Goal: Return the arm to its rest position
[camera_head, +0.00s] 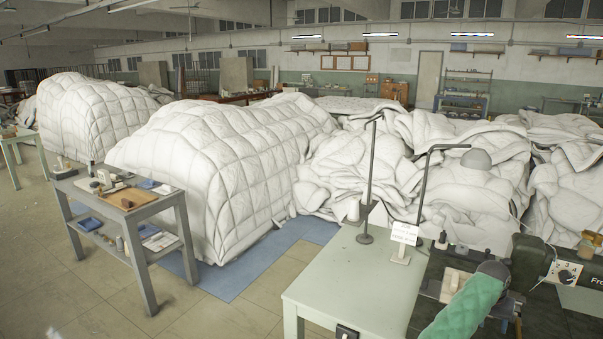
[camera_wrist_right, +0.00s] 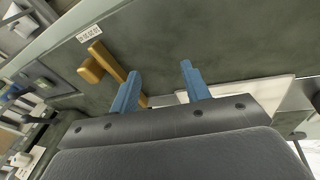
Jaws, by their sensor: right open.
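In the right wrist view my right gripper (camera_wrist_right: 160,72) shows two blue fingers spread apart with nothing between them. It is over a dark green surface (camera_wrist_right: 170,40), and how far above it I cannot tell. A brown wooden piece (camera_wrist_right: 122,68) shows beside and partly behind the left finger. A pale flat piece (camera_wrist_right: 262,92) lies behind the right finger. In the head view I cannot clearly make out the right gripper's fingers at the lower right. My left gripper is not seen in either view.
A pale green table (camera_head: 345,290) with lamp stands is at the front. White duvet heaps (camera_head: 215,165) fill the middle. A grey cart (camera_head: 140,215) stands left; the floor before it is clear.

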